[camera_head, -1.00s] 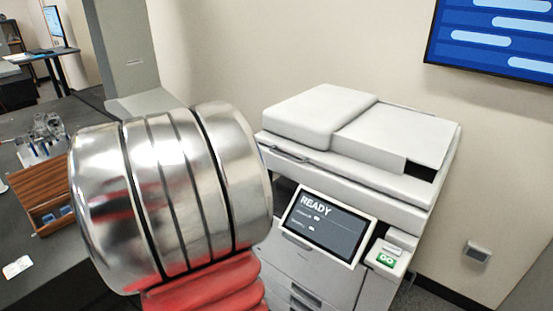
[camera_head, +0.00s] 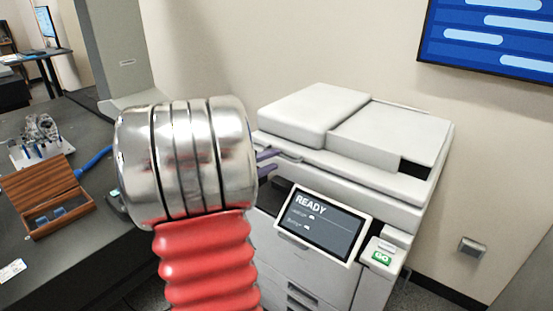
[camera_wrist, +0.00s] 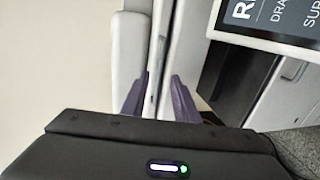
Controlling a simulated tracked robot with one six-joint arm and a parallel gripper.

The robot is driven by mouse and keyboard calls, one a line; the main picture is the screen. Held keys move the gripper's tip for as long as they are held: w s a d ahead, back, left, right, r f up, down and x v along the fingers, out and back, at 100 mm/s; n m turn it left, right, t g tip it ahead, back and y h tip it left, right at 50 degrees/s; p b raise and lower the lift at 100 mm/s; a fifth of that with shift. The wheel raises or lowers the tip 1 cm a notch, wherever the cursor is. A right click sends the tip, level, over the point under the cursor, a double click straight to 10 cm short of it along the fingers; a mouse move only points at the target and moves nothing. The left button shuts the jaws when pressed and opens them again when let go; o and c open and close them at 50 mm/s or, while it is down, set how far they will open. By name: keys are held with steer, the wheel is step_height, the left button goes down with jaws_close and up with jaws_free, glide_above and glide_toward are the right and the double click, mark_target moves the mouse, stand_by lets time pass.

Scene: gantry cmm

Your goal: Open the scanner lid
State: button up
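The white scanner lid (camera_head: 385,135) is shut, lying flat on top of the white printer (camera_head: 310,262). A handle bar (camera_head: 291,155) runs along its front left edge. My gripper (camera_head: 275,160) is at this left front edge, its two purple fingers pointing at the handle, one above the other. In the wrist view, my gripper (camera_wrist: 160,85) has its fingers apart, with the lid's thin grey edge or handle (camera_wrist: 156,70) between them. Whether either finger touches it is hard to tell. My arm's metal wrist hides part of the printer's left side.
A tilted screen (camera_head: 320,223) reading READY juts from the printer front, just below my gripper. A green GO button (camera_head: 381,257) is to its right. A dark counter (camera_head: 95,240) with a wooden box (camera_head: 50,195) stands at left. A wall display (camera_head: 490,40) hangs upper right.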

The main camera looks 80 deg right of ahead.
steer(key=shift+x, duration=1.55)
steer(key=shift+c, duration=0.7)
jaws_close()
steer(key=shift+f, duration=0.15)
